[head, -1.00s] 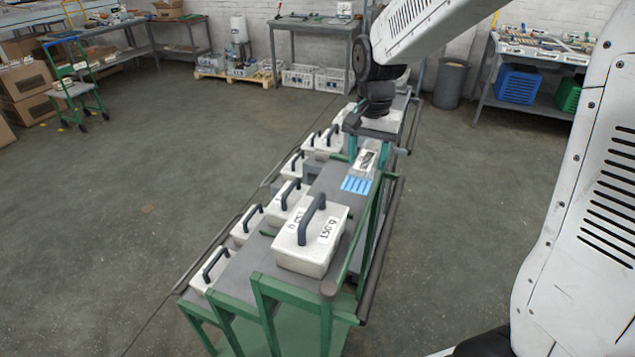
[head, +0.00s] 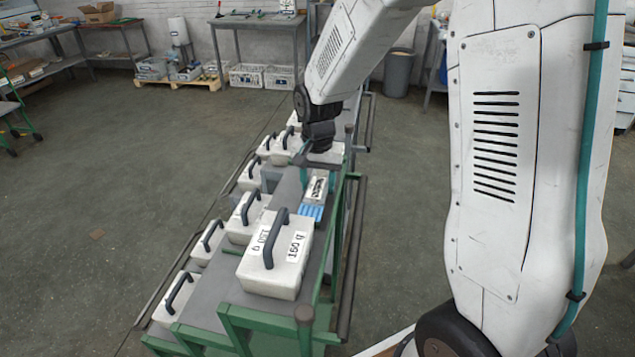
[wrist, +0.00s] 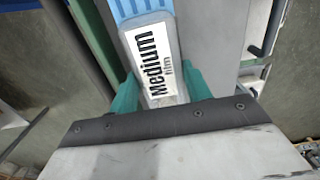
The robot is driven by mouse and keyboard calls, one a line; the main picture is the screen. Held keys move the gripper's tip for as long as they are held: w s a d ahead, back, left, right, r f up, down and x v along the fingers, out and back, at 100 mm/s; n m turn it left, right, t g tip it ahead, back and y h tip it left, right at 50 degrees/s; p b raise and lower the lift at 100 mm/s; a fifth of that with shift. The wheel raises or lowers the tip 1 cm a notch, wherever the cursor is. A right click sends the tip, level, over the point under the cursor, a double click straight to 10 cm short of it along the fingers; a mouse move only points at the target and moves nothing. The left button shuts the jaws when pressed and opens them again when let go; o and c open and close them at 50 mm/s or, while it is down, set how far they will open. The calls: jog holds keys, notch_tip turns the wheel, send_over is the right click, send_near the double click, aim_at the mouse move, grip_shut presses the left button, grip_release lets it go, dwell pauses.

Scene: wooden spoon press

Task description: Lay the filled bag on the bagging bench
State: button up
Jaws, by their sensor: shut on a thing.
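My gripper (wrist: 160,92) has its teal fingers on both sides of a grey-white item (wrist: 174,75) whose label reads "Medium film". The item has a blue ridged part at its far end in the wrist view. In the head view the labelled item (head: 316,188) and its blue part (head: 312,212) show just in front of my wrist, above or on the grey-topped stepped rack (head: 231,300); I cannot tell whether it touches. I cannot tell if this item is the filled bag. No bench is marked as the bagging bench.
White handled boxes stand on the rack, the nearest (head: 277,255) labelled "150 g". Green frames and dark rails edge the rack. A grey bench (head: 255,20) stands at the back wall, with white crates (head: 247,76) below. A bin (head: 399,72) stands behind.

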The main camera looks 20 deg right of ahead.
jog(key=shift+f, duration=0.2)
jog(key=o, duration=0.7)
jog(key=shift+c, duration=0.2)
